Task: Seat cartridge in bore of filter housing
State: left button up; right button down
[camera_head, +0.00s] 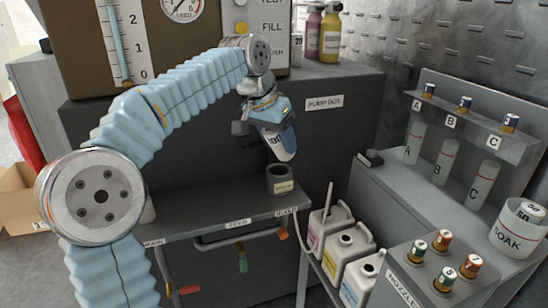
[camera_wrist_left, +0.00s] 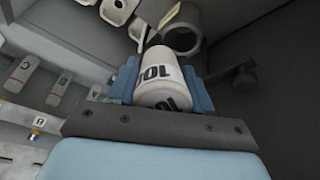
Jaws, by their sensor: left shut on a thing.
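The cartridge (camera_head: 281,146) is a white cylinder with dark printing, tilted in the head view. My left gripper (camera_head: 270,118) is shut on it; the blue fingers (camera_wrist_left: 160,88) grip both its sides in the left wrist view, where the cartridge (camera_wrist_left: 160,72) shows its printed end. The filter housing (camera_head: 281,185) is a short dark grey cup with a pale label and an open top, standing on the grey bench. The cartridge's lower end is above the housing, apart from it. The housing's round bore (camera_wrist_left: 182,38) lies just beyond the cartridge in the left wrist view. My right gripper is out of view.
A grey cabinet wall (camera_head: 335,125) rises behind the housing. A white SOAK tub (camera_head: 515,236) stands at the right, near a rack of labelled tubes (camera_head: 450,150). Several jugs (camera_head: 345,250) and small numbered cartridges (camera_head: 443,240) sit at lower right. The bench (camera_head: 215,215) left of the housing is clear.

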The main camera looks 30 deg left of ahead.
aim_at(275, 146)
pick_arm(q)
jog(key=f, duration=0.1)
jog(key=w+a+f, duration=0.1)
jog(key=a+f, duration=0.1)
jog(key=shift+w, duration=0.25)
jog(key=f, duration=0.3)
jog(key=shift+w+a+f, duration=0.25)
jog(key=shift+a, duration=0.05)
jog(key=shift+f, duration=0.2)
jog(key=o, duration=1.2)
jog(key=v, duration=1.3)
jog(key=shift+s+r, duration=0.3)
jog(key=shift+r, duration=0.05)
